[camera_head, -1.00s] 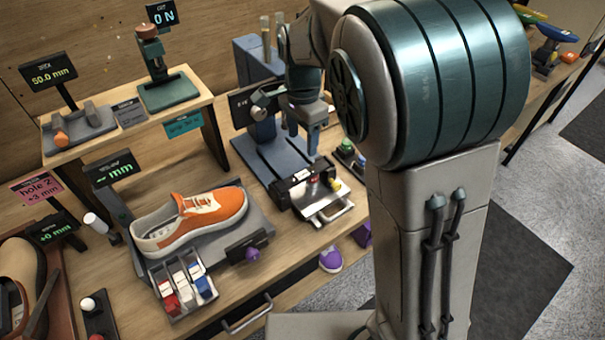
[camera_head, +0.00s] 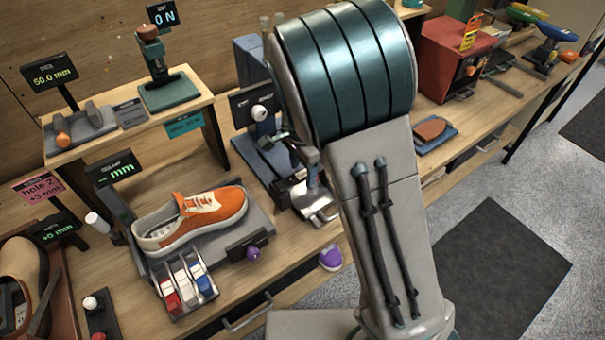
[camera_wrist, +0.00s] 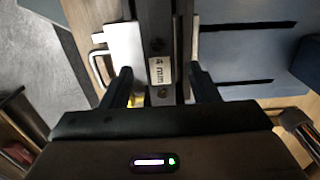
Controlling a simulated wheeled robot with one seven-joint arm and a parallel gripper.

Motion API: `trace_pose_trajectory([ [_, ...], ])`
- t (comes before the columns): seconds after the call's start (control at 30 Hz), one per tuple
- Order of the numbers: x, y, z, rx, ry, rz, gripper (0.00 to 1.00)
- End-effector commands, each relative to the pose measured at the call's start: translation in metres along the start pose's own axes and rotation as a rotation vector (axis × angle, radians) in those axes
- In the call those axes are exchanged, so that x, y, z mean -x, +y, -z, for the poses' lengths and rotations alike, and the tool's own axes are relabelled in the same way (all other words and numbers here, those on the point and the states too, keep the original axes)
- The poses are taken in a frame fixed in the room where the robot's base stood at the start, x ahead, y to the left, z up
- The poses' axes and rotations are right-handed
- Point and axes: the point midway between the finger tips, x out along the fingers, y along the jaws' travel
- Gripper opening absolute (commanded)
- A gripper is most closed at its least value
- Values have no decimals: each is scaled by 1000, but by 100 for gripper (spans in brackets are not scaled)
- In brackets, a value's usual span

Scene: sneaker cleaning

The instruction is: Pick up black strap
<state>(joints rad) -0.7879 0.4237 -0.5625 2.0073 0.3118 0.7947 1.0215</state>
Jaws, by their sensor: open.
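In the wrist view, my gripper (camera_wrist: 160,70) is open, with one dark finger on each side. A long dark bar (camera_wrist: 157,30) with a "4 mm" label runs between the fingers over a pale metal plate. I cannot tell whether the fingers touch the bar. No thing is plainly recognisable as the black strap; I cannot tell whether this bar is it. In the head view, my arm covers much of the bench's middle, and my gripper is mostly hidden above the metal fixture (camera_head: 318,203).
An orange sneaker (camera_head: 205,215) stands on a grey stand left of my arm. Red, white and blue sliders (camera_head: 185,283) are in front of it. A red box (camera_head: 450,60) and a brown pad on a blue base (camera_head: 432,130) are to the right. A wooden shelf (camera_head: 75,150) stands behind.

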Motion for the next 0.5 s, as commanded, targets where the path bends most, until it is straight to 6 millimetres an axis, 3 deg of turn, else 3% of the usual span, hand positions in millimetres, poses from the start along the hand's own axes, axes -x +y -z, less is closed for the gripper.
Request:
trace_pose_trajectory([
  [0.07,0,0,0,0,0,0,55],
  [0.23,0,0,0,0,0,0,7],
  [0.5,1,0,0,0,0,0,6],
])
